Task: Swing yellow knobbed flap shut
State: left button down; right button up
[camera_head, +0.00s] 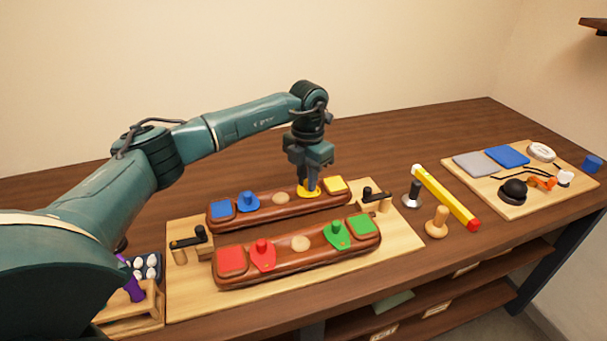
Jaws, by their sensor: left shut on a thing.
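The yellow knobbed flap (308,191) lies on the rear brown wooden bar (293,205), next to a yellow square (337,185) at the bar's right end. My left gripper (308,181) reaches down onto the flap from above and is shut on its knob, which the fingers hide. The flap's yellow base shows around the fingertips. A blue knobbed flap (248,202) sits near the left end of the same bar. My right gripper is not in view.
The front bar (300,260) carries red (262,257) and green (338,236) knobbed flaps. Black-handled clamps (188,242) stand at the board's left and right. A yellow stick (445,197) and a second board with tools (500,195) lie to the right.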

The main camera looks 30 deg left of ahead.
pick_arm(q)
jog(key=shift+w+d+n+p, duration=0.15)
jog(key=shift+w+d+n, duration=0.05)
jog(key=shift+n, duration=0.7)
jog(key=shift+w+d+n+p, duration=0.15)
jog(key=shift+n, duration=0.75)
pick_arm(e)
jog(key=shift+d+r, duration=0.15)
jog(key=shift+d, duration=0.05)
pick_arm(q)
jog(key=c, duration=1.3)
grip_release()
jog(key=shift+c, duration=0.2)
jog(key=shift+r, duration=0.1)
notch_tip(320, 180, up, 13)
jog(key=b, duration=0.1)
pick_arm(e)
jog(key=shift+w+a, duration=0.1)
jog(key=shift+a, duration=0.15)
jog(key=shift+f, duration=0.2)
